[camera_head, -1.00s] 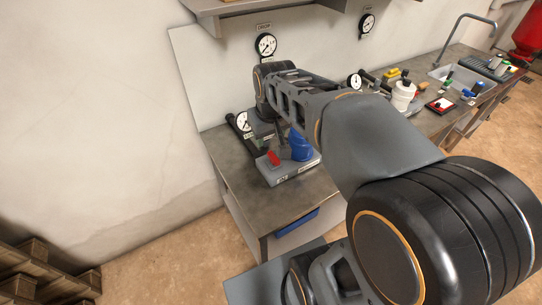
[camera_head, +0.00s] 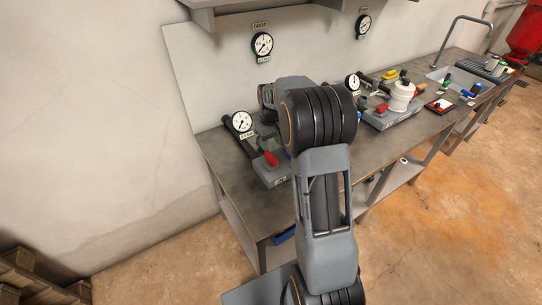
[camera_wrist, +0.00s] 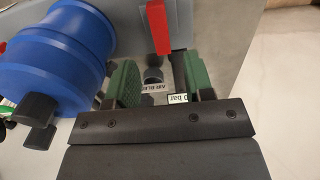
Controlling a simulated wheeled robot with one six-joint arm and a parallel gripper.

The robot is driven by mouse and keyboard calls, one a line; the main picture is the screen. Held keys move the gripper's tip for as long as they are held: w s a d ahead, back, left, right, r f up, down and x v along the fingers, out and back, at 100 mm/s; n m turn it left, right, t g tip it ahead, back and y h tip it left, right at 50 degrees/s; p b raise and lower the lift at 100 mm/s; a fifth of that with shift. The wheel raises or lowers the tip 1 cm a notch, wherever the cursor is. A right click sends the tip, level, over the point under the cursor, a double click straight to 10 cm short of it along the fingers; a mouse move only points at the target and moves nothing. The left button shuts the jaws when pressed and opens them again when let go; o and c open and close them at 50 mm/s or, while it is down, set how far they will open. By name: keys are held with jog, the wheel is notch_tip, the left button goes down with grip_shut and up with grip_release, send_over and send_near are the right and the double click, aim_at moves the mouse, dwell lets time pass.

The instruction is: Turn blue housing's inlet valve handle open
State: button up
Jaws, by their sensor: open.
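The blue housing (camera_wrist: 60,58) fills the left of the wrist view. In the head view my arm hides it. A red lever handle (camera_wrist: 157,27) stands beside the housing in the wrist view, just beyond my fingertips; it also shows in the head view (camera_head: 271,158), on the grey base (camera_head: 268,176). I cannot read a label naming it as the inlet valve. My gripper (camera_wrist: 161,82) is open, its green-padded fingers on either side of a dark round fitting (camera_wrist: 152,75) and a small "AIR BLEED" tag. I see no contact with the red handle.
A gauge (camera_head: 242,122) on a black pipe stands left of the base. A white housing (camera_head: 401,96) with its own handles stands farther right on the bench (camera_head: 236,172). The bench's front left is clear. Wall gauges hang behind.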

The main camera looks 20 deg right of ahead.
aim_at(271, 157)
jog(key=shift+f, duration=3.55)
grip_shut()
